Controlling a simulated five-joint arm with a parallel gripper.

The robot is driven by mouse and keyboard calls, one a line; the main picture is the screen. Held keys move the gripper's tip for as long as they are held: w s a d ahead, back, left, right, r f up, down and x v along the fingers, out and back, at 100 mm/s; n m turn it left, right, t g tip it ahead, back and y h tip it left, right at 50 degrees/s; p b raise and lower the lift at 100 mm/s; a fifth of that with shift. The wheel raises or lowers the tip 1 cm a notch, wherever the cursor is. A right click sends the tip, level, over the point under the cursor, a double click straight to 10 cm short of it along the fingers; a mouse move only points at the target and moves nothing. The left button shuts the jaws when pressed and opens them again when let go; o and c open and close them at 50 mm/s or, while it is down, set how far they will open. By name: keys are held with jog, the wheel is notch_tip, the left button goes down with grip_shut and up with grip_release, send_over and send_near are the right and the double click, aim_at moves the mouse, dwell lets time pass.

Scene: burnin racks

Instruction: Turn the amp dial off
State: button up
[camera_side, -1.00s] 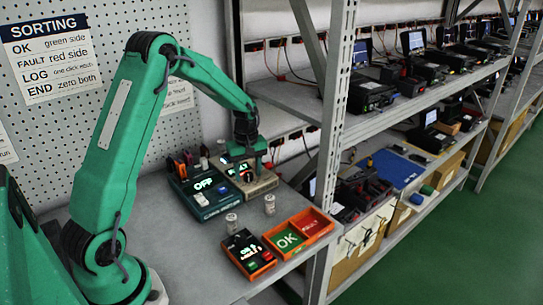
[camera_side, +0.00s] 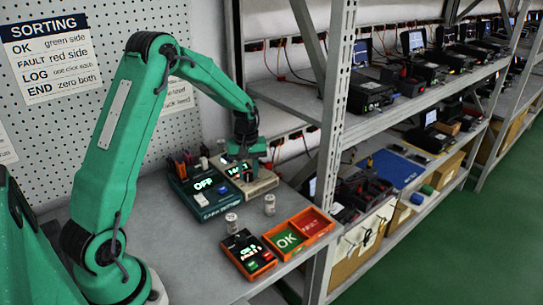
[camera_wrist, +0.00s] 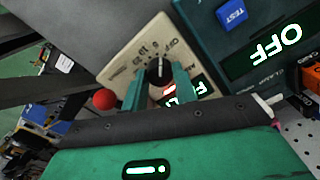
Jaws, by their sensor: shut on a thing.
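The amp dial (camera_wrist: 159,72) is a black knob with a white pointer line on a beige unit (camera_wrist: 118,68) in the wrist view. Printed marks ring the dial, with OFF at the upper right end. The pointer line stands nearly upright in the picture; I cannot tell exactly which mark it meets. My gripper (camera_wrist: 160,86) is shut on the knob, one green finger on each side. The unit's lit display is partly hidden by a finger. In the side view, my gripper (camera_side: 245,158) is over the beige unit (camera_side: 263,184) and hides the dial.
A teal unit (camera_side: 198,205) showing OFF stands close to the left. Two small metal cylinders (camera_side: 231,222) stand in front. An orange-edged panel (camera_side: 247,252) and an orange tray (camera_side: 300,247) with OK and FAULT halves lie nearer. A red ball-like knob (camera_wrist: 104,99) is beside the unit.

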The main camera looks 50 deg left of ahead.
aim_at(248, 174)
jog(key=shift+m, duration=1.8)
jog(key=o, duration=1)
jog(key=shift+r, duration=0.15)
jog(key=shift+r, duration=3.8)
